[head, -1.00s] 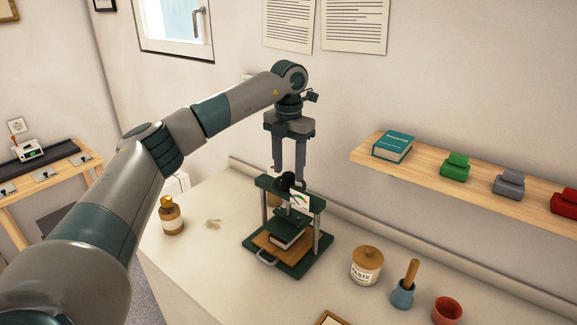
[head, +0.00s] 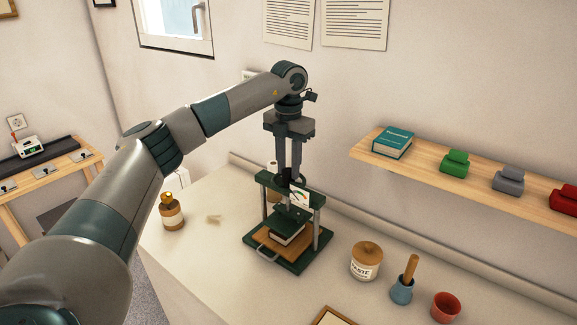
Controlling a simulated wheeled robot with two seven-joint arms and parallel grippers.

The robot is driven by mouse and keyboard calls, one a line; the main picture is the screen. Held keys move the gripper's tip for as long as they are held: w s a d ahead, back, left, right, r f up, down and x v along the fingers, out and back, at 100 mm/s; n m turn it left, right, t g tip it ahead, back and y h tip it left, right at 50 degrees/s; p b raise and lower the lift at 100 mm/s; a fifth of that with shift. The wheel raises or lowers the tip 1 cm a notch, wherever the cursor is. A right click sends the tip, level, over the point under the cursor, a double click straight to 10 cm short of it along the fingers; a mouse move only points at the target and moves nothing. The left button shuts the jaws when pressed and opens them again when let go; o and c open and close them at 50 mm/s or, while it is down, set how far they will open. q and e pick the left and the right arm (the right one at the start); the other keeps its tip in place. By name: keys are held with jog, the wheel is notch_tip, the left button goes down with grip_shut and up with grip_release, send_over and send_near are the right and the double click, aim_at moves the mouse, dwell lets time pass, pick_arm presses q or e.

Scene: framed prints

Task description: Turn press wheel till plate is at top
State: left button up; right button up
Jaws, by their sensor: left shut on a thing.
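The green press (head: 284,263) stands on the counter. Its dark press wheel (head: 284,175) sits at the top, partly hidden by my fingers. My left gripper (head: 289,171) points straight down over the press and is shut on the press wheel. The dark green plate (head: 291,214) hangs between the posts, below the crossbar, just above a book (head: 287,233). I cannot tell whether plate and book touch. The book lies on a wooden board (head: 263,243) in the press. A small white dial card (head: 299,195) is at the front of the crossbar. My right gripper is out of view.
A brown bottle (head: 171,212) stands left of the press. A paste jar (head: 366,261), a blue pot (head: 402,290) with a wooden handle and a red cup (head: 446,306) stand to the right. A wall shelf (head: 430,178) holds a teal book and several coloured blocks.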

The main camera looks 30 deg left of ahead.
pick_arm(q)
jog(key=n+b, duration=0.1)
jog(key=n, duration=0.2)
jog(key=shift+r+n+b, duration=0.1)
jog(key=shift+n+b, duration=0.2)
jog(key=shift+n, duration=1.9)
jog(key=o, duration=1.1)
jog(key=shift+c, duration=0.2)
